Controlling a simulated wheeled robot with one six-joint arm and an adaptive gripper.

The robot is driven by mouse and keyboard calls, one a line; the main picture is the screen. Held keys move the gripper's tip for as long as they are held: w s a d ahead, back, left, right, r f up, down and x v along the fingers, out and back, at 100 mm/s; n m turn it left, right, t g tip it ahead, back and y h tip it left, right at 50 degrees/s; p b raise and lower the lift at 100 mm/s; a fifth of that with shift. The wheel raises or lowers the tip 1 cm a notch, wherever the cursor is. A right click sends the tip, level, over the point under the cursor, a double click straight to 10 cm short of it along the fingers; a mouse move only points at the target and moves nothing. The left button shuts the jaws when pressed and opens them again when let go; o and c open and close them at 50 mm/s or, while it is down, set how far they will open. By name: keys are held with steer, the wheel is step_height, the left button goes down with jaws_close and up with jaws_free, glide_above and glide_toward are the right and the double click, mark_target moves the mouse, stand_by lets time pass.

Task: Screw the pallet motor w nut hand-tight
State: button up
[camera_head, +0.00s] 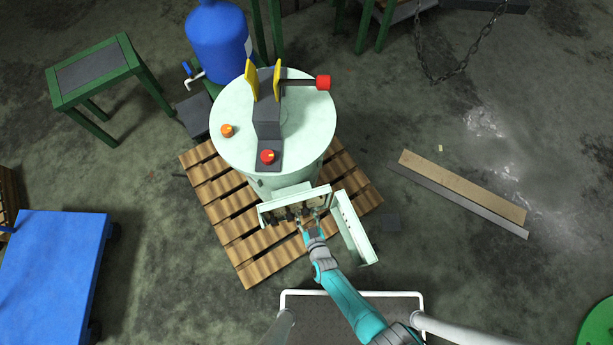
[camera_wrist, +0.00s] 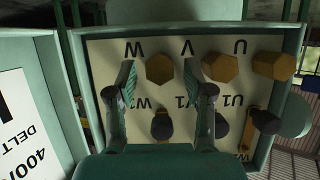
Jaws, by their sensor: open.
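The w nut (camera_wrist: 160,68), a brass hexagonal nut, is in the wrist view, just right of the upside-down letter W on the white terminal plate (camera_wrist: 105,58). My gripper (camera_wrist: 158,82) is open, with one finger on each side of this nut; a gap shows at both sides, and I cannot tell its exact depth. Two more brass nuts, beside V (camera_wrist: 220,68) and U (camera_wrist: 275,65), stand to the right. In the head view, my gripper (camera_head: 303,225) reaches into the open terminal box (camera_head: 325,190) at the foot of the pale green vessel; the nuts are too small to tell there.
Several dark-topped terminals (camera_wrist: 162,125) stand in a lower row, partly hidden by my fingers. The open lid (camera_head: 347,228) stands at the right of the box. The vessel (camera_head: 225,150) stands on a wooden pallet (camera_head: 235,228). A blue table (camera_head: 55,270) is at the left.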

jaws_close()
stand_by(0.4)
steer(key=m+y, duration=0.1)
steer(key=m, duration=0.2)
steer(key=shift+w+d+f+g+y, duration=0.1)
steer(key=shift+d+g+y, duration=0.2)
steer(key=shift+y, duration=0.1)
steer(key=shift+d+f+m+y, duration=0.1)
steer(key=shift+m+y, duration=0.9)
steer(key=shift+m, duration=0.5)
jaws_free()
